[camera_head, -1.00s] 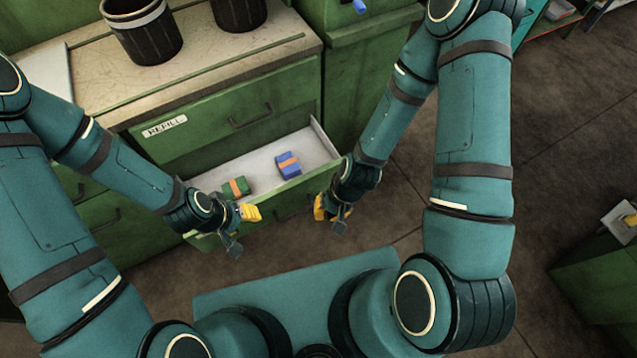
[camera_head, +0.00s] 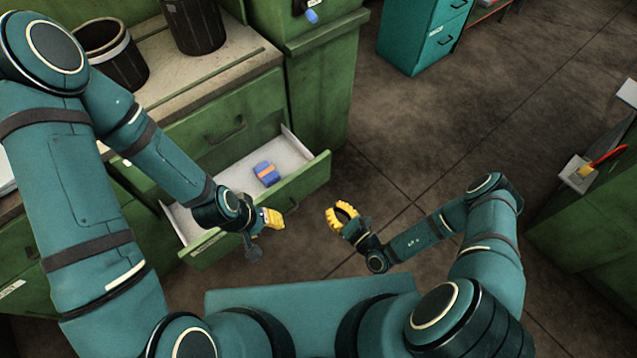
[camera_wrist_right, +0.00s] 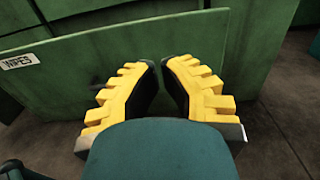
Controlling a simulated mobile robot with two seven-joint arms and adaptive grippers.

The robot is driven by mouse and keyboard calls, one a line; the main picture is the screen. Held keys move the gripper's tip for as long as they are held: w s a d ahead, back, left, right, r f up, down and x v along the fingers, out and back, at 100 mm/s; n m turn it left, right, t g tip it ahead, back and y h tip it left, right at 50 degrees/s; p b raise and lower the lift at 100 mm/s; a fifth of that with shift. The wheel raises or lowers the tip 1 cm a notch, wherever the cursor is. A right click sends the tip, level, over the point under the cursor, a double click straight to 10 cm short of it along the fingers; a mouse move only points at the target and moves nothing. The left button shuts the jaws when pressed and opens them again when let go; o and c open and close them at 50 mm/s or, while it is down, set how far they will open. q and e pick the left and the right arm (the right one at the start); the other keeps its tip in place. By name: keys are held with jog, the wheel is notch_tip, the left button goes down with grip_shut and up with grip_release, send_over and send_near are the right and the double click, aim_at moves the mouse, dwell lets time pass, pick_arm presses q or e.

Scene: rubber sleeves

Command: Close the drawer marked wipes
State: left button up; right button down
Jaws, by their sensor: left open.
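The open drawer (camera_head: 307,188) is green with a pale inside and sticks out of the workbench. In the right wrist view its front (camera_wrist_right: 185,40) carries a white label reading WIPES (camera_wrist_right: 18,61). A blue packet with an orange band (camera_head: 266,174) lies in it. My left gripper (camera_head: 268,222) is open just in front of the drawer front, and its wrist hides part of the drawer. My right gripper (camera_head: 343,214) is off the drawer's right end, pointing towards the front. Its yellow fingertips also show in the right wrist view (camera_wrist_right: 161,66), with a narrow empty gap between them.
A shut drawer (camera_head: 222,122) is above the open one. Black bins (camera_head: 115,65) stand on the benchtop. A green cabinet (camera_head: 325,90) adjoins on the right. A teal cabinet (camera_head: 425,38) stands further back. Open floor (camera_head: 400,140) lies to the right.

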aim_at(303, 175)
pick_arm(q)
jog(key=f+b, duration=0.2)
jog(key=shift+w+f+b, duration=0.3)
jog(key=shift+f, duration=0.05)
pick_arm(e)
jog(key=x, duration=1.4)
jog(key=shift+w+d+f, duration=0.1)
jog(key=shift+d, duration=0.05)
pick_arm(q)
jog(key=shift+a, duration=0.2)
